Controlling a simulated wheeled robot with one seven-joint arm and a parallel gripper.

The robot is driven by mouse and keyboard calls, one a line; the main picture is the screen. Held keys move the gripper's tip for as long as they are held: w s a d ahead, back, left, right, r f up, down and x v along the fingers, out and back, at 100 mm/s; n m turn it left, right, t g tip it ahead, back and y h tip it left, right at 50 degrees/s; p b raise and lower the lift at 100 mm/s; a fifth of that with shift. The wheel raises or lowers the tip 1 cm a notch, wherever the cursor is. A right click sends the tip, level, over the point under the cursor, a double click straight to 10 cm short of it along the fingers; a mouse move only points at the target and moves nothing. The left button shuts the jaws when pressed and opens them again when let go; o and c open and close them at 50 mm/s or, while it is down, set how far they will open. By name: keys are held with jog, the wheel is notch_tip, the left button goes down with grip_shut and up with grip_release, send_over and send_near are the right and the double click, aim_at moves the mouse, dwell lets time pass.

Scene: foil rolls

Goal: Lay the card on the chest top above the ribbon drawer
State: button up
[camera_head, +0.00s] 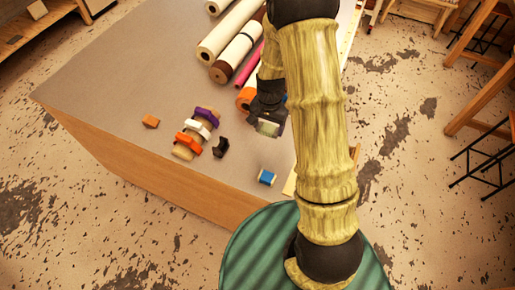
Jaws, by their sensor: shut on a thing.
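My gripper (267,122) hangs low over the right part of a grey-topped wooden bench (95,75). It is shut on a small pale grey-green thing (269,128). The thing is small and partly hidden by the gripper, so I cannot tell whether it is the card. A patch of blue shows beside the gripper, and I cannot tell what it belongs to. I cannot make out a ribbon drawer or identify a chest top above one. My arm hides part of the bench's right side.
Rolls in white (229,32), brown and pink lie at the back. Orange, white and purple pieces (196,131) stand in a row, near a black piece (221,147), a small orange block (151,121) and a blue spool-like piece (267,177). The bench's left top is clear.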

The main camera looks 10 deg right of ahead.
jog(key=shift+s, duration=0.1)
jog(key=p, duration=0.2)
send_over(267, 148)
jog(key=shift+f, duration=2.9)
jog(key=shift+f+p, duration=0.85)
jog(key=shift+f, duration=1.25)
jog(key=shift+f, duration=0.15)
jog(key=o, duration=1)
jog(key=shift+c, duration=0.2)
